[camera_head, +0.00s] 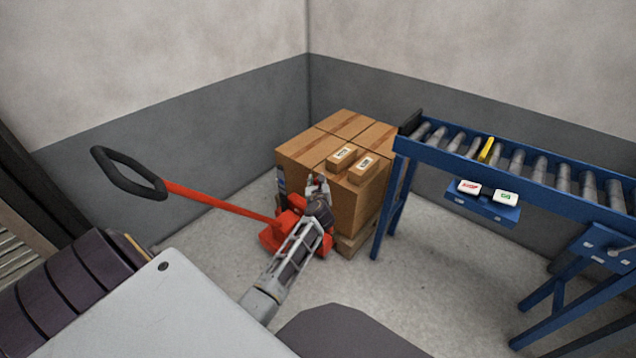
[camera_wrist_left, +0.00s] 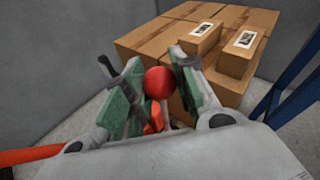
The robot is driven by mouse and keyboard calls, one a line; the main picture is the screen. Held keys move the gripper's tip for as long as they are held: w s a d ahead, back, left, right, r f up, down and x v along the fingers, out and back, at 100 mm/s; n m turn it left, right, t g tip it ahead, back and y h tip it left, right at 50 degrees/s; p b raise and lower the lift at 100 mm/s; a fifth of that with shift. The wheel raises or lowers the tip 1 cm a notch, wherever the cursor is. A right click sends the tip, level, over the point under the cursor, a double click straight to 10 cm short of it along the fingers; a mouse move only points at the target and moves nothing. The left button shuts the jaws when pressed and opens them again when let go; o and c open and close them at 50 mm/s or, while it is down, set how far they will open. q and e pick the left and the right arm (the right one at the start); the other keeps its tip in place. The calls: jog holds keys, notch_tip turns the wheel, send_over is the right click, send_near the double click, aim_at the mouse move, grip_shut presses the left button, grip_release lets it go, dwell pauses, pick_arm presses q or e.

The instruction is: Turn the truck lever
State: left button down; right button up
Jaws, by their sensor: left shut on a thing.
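The red pallet truck (camera_head: 272,238) stands at the middle, with its red bar (camera_head: 218,203) rising left to a black loop handle (camera_head: 128,172). The truck lever's round red knob (camera_wrist_left: 160,82) shows between the green-padded fingers of my left gripper (camera_wrist_left: 158,66) in the left wrist view. The left gripper (camera_head: 317,187) is shut on this knob, just in front of the stacked boxes. In the head view my own wrist and fingers largely hide the lever. My right gripper is not in view.
Brown cartons (camera_head: 347,125) are stacked on a wooden pallet (camera_head: 357,238), with two small labelled boxes on top. A blue roller conveyor (camera_head: 520,190) with a button panel stands to the right. Grey walls meet behind. The floor (camera_head: 425,265) between pallet and conveyor is clear.

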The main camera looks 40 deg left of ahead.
pick_arm(q)
jog(key=shift+s+a+f, duration=0.1)
jog(key=shift+a+f, duration=0.05)
jog(key=c, duration=1.1)
grip_release()
jog(key=shift+s+d+r, duration=0.2)
jog(key=shift+s+d, duration=0.1)
jog(key=shift+d, duration=0.1)
jog(key=v, duration=0.6)
jog(key=shift+s, duration=0.25)
jog(key=shift+s+d+f, duration=0.1)
jog(key=shift+d, duration=0.05)
